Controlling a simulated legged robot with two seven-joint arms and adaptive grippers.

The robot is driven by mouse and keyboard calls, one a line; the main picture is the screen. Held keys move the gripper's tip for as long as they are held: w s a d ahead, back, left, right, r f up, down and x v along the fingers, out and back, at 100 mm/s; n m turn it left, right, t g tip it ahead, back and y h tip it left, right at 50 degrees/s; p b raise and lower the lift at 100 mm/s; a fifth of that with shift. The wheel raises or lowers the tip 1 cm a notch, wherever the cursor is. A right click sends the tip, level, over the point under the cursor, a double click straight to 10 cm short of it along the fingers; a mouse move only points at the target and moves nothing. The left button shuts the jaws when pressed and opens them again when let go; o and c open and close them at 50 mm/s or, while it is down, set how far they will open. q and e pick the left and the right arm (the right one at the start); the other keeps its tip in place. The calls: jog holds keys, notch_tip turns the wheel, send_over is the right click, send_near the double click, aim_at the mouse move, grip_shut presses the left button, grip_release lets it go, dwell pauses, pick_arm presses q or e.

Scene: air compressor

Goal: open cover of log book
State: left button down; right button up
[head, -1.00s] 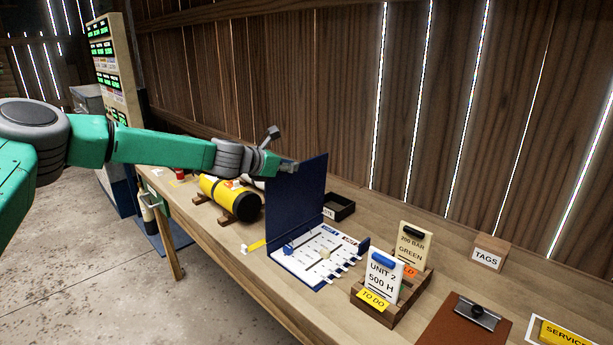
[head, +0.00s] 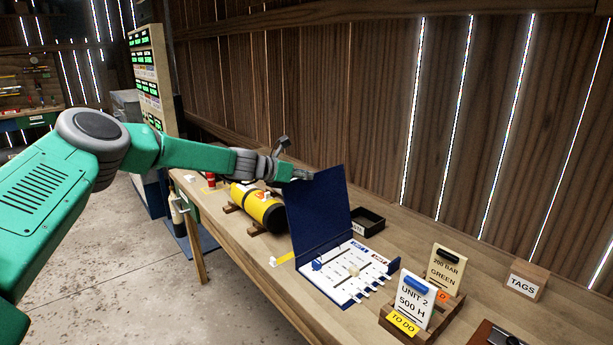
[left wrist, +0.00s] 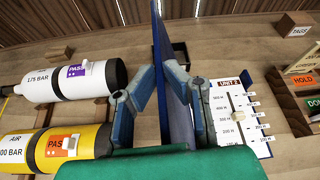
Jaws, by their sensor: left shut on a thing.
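The log book lies on the bench with its dark blue cover (head: 320,212) raised, standing steeply and leaning a little left at its top. Its white page (head: 350,272) with slots and tabs faces up to the right of the cover. My left gripper (head: 300,175) is at the cover's upper left edge. In the left wrist view its fingers (left wrist: 163,78) lie on either side of the cover (left wrist: 160,50) and are shut on it. The page (left wrist: 236,112) shows right of the fingers there. My right gripper is not in view.
A yellow cylinder (head: 258,207) lies left of the book, and a white cylinder (left wrist: 75,80) lies beside it. A black tray (head: 368,220) sits behind the book. A wooden card holder (head: 430,320) and a TAGS block (head: 525,280) stand to the right.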

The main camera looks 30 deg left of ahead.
pick_arm(q)
jog(key=shift+s+f, duration=0.15)
jog(key=shift+f, duration=0.45)
jog(key=c, duration=1.7)
grip_release()
jog(key=shift+a+r, duration=0.1)
jog(key=shift+a, duration=0.05)
jog(key=shift+r, duration=0.1)
jog(key=v, duration=1.1)
jog(key=shift+s+a+r, duration=0.15)
jog(key=shift+s+a, duration=0.1)
jog(key=shift+s, duration=0.05)
